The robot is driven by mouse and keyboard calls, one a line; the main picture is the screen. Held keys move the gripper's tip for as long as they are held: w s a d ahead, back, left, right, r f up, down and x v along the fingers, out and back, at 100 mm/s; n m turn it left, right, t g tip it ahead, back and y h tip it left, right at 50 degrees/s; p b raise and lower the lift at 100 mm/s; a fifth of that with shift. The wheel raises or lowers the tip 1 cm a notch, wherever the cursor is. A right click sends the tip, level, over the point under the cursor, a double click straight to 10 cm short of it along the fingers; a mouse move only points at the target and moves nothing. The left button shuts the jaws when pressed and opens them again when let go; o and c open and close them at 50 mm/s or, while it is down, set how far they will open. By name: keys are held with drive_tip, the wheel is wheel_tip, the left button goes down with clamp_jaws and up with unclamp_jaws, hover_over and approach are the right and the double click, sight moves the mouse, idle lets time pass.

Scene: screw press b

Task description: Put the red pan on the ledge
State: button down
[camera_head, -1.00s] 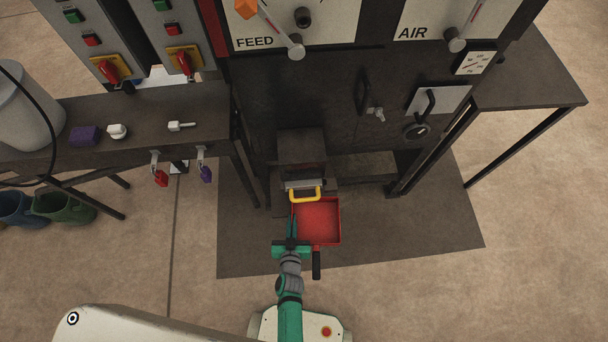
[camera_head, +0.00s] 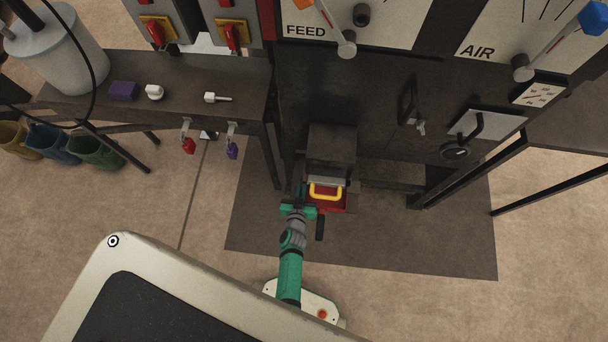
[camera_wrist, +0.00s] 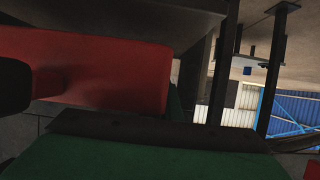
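The red pan (camera_head: 337,206) is low at the front of the dark press, its black handle (camera_head: 320,228) pointing toward me. In the wrist view the pan's red side (camera_wrist: 110,70) fills the left, close to my gripper (camera_wrist: 150,128). A dark, low ledge-like surface (camera_head: 392,175) lies right of the block.
The dark block (camera_head: 332,150) stands above and behind the pan. A side table (camera_head: 180,75) at left holds a purple block and white pieces, with red and purple padlocks below. A table leg stands left of my gripper. The dark mat (camera_head: 420,245) at right is clear.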

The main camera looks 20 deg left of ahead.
drive_tip(key=w, duration=0.2)
drive_tip(key=w+a, duration=0.1)
drive_tip(key=w, duration=0.2)
drive_tip(key=shift+a, duration=0.2)
drive_tip(key=shift+s+f, duration=0.15)
drive_tip(key=shift+f, duration=1.6)
drive_tip(key=c, duration=2)
unclamp_jaws()
drive_tip(key=shift+f, duration=0.15)
drive_tip(key=v, duration=1.2)
drive_tip(key=shift+r, duration=0.25)
